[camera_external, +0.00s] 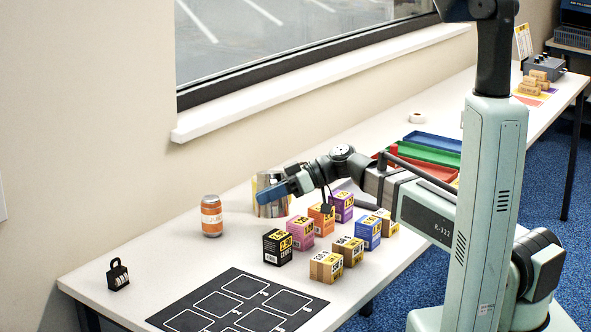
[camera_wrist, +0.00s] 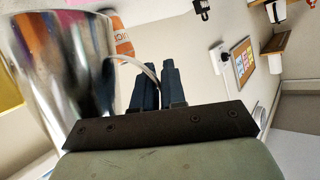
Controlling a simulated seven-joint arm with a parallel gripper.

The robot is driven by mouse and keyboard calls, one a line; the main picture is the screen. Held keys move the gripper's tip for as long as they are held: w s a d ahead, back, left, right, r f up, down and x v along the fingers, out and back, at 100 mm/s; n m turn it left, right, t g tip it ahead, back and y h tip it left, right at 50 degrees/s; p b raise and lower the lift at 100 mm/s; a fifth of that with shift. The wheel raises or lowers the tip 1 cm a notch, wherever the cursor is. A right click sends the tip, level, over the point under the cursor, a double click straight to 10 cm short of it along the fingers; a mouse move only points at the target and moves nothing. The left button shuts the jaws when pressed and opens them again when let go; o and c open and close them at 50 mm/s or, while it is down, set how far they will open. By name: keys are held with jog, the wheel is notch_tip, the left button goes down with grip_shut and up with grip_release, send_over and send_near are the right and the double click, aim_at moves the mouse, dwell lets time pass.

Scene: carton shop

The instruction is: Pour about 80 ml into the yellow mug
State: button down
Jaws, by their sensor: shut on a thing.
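A shiny metal jug (camera_external: 268,207) appears roughly upright behind my gripper (camera_external: 288,188) in the external view. I cannot tell whether its base touches the table. In the wrist view the jug (camera_wrist: 65,70) fills the left side, and its thin curved handle runs to my gripper (camera_wrist: 155,75). The dark fingers are close together, shut on that handle. The inside of the jug is hidden, so no liquid level shows. I see no clear yellow mug. A yellow patch (camera_wrist: 9,85) shows at the left edge of the wrist view, but I cannot tell what it is.
An orange-labelled can (camera_external: 211,216) stands left of the jug. Several small cartons (camera_external: 302,232) stand close to its right. A black padlock-shaped object (camera_external: 118,274) and a black marked mat (camera_external: 240,306) lie nearer the front. Coloured trays (camera_external: 428,152) sit further back. Table between can and padlock is clear.

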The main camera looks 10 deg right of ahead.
aim_at(265, 186)
jog(key=w+m+g, duration=0.1)
jog(key=w, duration=0.1)
jog(key=shift+w+m, duration=0.3)
jog(key=shift+m, duration=0.1)
jog(key=shift+m+g, duration=0.5)
jog(key=shift+m, duration=0.1)
jog(key=r, duration=0.1)
jog(key=w+r, duration=0.2)
jog(key=r, duration=0.1)
jog(key=w+r+m, duration=0.1)
jog(key=w+r+m+g+y, duration=0.1)
jog(key=r+m, duration=0.1)
jog(key=shift+w+d+m+g, duration=0.1)
jog(key=shift+w+m+g, duration=0.3)
jog(key=shift+m, duration=0.1)
jog(key=shift+w+r, duration=0.15)
jog(key=shift+w, duration=0.05)
jog(key=shift+w+r+m+y, duration=0.2)
jog(key=shift+w+m+y, duration=0.1)
jog(key=shift+m, duration=0.1)
jog(key=shift+w+r+m+g, duration=0.3)
dwell(0.4)
jog(key=shift+w+r+m, duration=0.25)
jog(key=shift+w+m, duration=0.15)
jog(key=shift+w, duration=0.4)
dwell(0.7)
